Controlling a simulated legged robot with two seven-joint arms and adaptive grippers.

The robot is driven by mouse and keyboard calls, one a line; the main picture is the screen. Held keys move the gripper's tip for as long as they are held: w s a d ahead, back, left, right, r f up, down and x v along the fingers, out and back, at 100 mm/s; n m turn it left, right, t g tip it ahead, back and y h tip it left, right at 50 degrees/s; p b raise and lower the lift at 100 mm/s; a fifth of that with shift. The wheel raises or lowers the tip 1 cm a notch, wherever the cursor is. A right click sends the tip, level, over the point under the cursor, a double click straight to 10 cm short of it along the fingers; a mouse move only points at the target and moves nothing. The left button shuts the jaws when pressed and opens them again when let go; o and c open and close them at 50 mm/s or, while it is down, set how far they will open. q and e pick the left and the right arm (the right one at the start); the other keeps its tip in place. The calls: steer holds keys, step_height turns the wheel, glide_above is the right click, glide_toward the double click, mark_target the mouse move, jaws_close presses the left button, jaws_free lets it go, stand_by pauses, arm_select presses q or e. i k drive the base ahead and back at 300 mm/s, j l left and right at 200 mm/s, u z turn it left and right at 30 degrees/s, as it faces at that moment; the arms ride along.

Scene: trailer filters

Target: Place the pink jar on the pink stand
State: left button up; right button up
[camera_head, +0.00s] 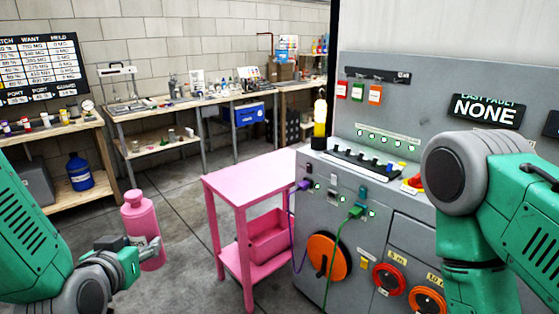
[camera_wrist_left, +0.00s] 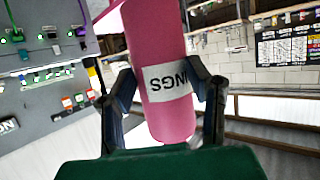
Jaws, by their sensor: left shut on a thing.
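The pink jar (camera_head: 141,229) is upright in the head view, held off the floor at the lower left. My left gripper (camera_head: 148,246) is shut on it from the left. In the left wrist view the jar (camera_wrist_left: 165,60) sits between the two fingers of my left gripper (camera_wrist_left: 160,90), with a white label showing. The pink stand (camera_head: 250,180) is a small table in the middle of the head view, to the right of the jar and apart from it. Its top looks bare. My right arm shows at the right, but its gripper is out of view.
A pink bin (camera_head: 268,238) sits on the stand's lower shelf. A grey control cabinet (camera_head: 380,200) with plugs, cables and an orange reel (camera_head: 327,257) stands close to the stand's right side. Workbenches (camera_head: 185,103) line the back wall. The floor between jar and stand is clear.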

mark_target(276, 170)
steer(key=i+z, duration=0.2)
steer(key=i, duration=0.3)
steer(key=i+j+z, duration=0.2)
steer(key=i, duration=0.25)
steer(key=i+z, duration=0.2)
steer(key=i, duration=0.25)
steer(key=i+j+z, duration=0.25)
steer(key=i, duration=0.2)
steer(key=i+j+z, duration=0.2)
steer(key=i+j, duration=0.2)
